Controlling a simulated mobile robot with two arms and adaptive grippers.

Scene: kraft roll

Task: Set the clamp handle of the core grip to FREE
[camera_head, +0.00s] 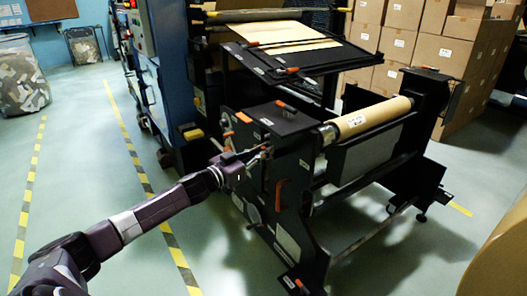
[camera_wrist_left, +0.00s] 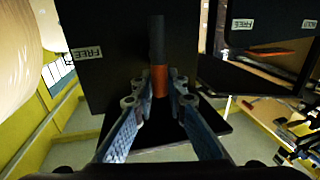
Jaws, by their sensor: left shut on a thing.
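My left gripper (camera_head: 262,152) reaches in from the left to the side of the black roll stand. In the left wrist view its two blue-grey fingers (camera_wrist_left: 160,92) are closed on the orange part of a handle (camera_wrist_left: 160,79), one on each side. The handle's dark shaft runs upward in that view against a black panel. A white FREE label (camera_wrist_left: 88,53) is on the panel left of the handle, and no second label near the handle is readable. In the head view the gripper hides most of this handle. My right gripper is not in view.
The stand (camera_head: 300,210) carries a kraft roll (camera_head: 370,118) and other orange-tipped levers, one hanging below the gripper (camera_head: 280,195). Another panel with a FREE label (camera_wrist_left: 243,23) shows in the wrist view. Stacked cartons (camera_head: 460,50) stand behind. The floor at left is open.

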